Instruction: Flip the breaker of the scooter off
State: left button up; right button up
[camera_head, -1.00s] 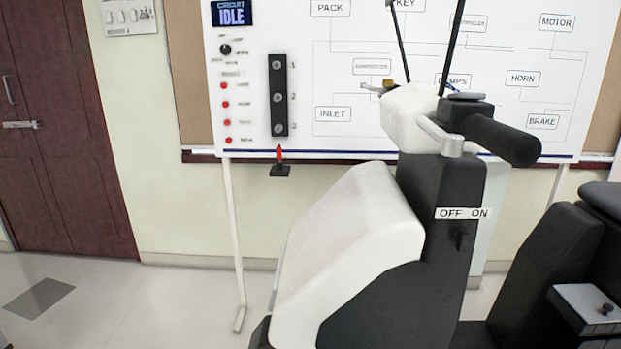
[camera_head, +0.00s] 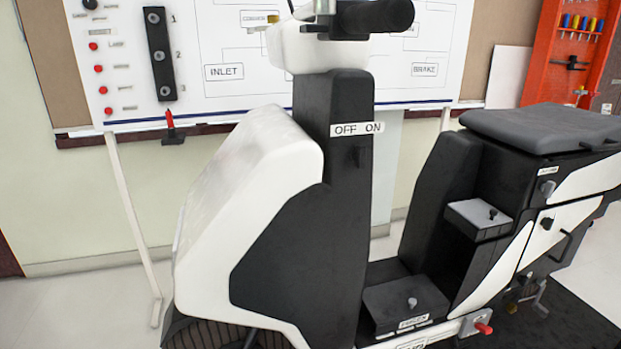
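The scooter (camera_head: 250,170), white and black, stands in the middle of the head view, its seat to the right. A switch (camera_head: 360,157) under an "OFF ON" label (camera_head: 357,129) is on its black column; its position is too dark to tell. A black box or cover (camera_head: 385,300) with a small grey knob lies on the footboard, with a label too small to read. A grey-topped box (camera_head: 478,214) with a dark knob sits in front of the seat. I cannot tell which part is the breaker. Neither of my grippers is in view.
A white circuit board panel (camera_head: 225,100) stands behind the scooter, with a leg (camera_head: 133,215) on the left. An orange tool rack (camera_head: 570,50) is at the back right. A dark mat (camera_head: 570,320) lies under the scooter's rear. The floor at the left is clear.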

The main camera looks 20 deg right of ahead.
aim_at(484, 329)
jog(key=z, duration=1.4)
